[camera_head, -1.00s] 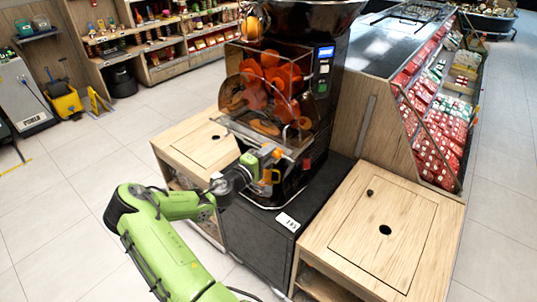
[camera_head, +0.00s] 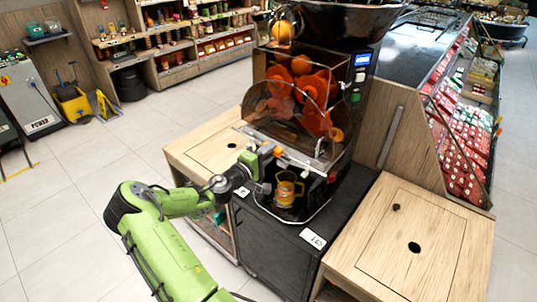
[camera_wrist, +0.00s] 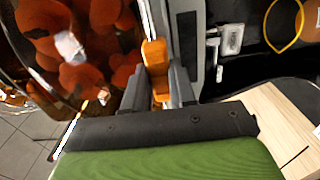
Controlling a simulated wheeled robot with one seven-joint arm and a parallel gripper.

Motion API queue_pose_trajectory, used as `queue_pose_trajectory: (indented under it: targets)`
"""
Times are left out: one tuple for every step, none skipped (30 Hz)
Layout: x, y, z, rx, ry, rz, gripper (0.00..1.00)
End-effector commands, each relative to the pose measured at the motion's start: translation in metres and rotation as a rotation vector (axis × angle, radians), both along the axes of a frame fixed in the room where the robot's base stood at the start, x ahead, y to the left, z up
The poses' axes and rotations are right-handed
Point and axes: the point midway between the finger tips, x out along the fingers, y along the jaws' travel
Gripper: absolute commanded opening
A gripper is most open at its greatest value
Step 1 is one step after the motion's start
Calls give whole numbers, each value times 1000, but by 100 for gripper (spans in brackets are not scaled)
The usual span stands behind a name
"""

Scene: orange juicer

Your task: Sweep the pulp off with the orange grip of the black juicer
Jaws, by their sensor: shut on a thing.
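The black juicer (camera_head: 338,107) stands on a dark cabinet, with orange-red rotating parts (camera_head: 300,95) behind its clear cover. My gripper (camera_head: 270,152) is at the lower front of the juicer. In the wrist view, my gripper (camera_wrist: 160,92) is shut on the upright orange grip (camera_wrist: 155,62), its fingers on either side. The orange grip (camera_head: 278,152) also shows as a small spot in the head view. A yellowish jug (camera_head: 287,188) stands under the juicer, below my gripper. I cannot make out pulp clearly; the gripper and cover hide part of the front ledge.
An orange (camera_head: 283,31) sits at the juicer's top. Wooden counters stand at the left (camera_head: 205,143) and right (camera_head: 452,240), each with a round hole. A shelf of packets (camera_head: 462,150) stands behind the right counter. The tiled floor at left is open.

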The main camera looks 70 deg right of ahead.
Motion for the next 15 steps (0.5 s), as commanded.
queue_pose_trajectory:
  targets:
    - [0,0,-2,5,-1,-1,0]
    - [0,0,-2,5,-1,-1,0]
    - [0,0,-2,6,-2,-1,0]
    - [0,0,-2,6,-2,-1,0]
    - [0,0,-2,6,-2,-1,0]
    - [0,0,-2,5,-2,-1,0]
    - [0,0,-2,5,-2,-1,27]
    - [0,0,-2,4,-3,-1,31]
    - [0,0,-2,5,-2,-1,38]
    - [0,0,-1,4,-3,-1,42]
    - [0,0,-1,4,-3,-1,47]
    - [0,0,-1,4,-3,-1,51]
    - [0,0,-1,4,-2,-1,51]
    - [0,0,-1,3,-3,-1,51]
    - [0,0,-1,3,-3,-1,51]
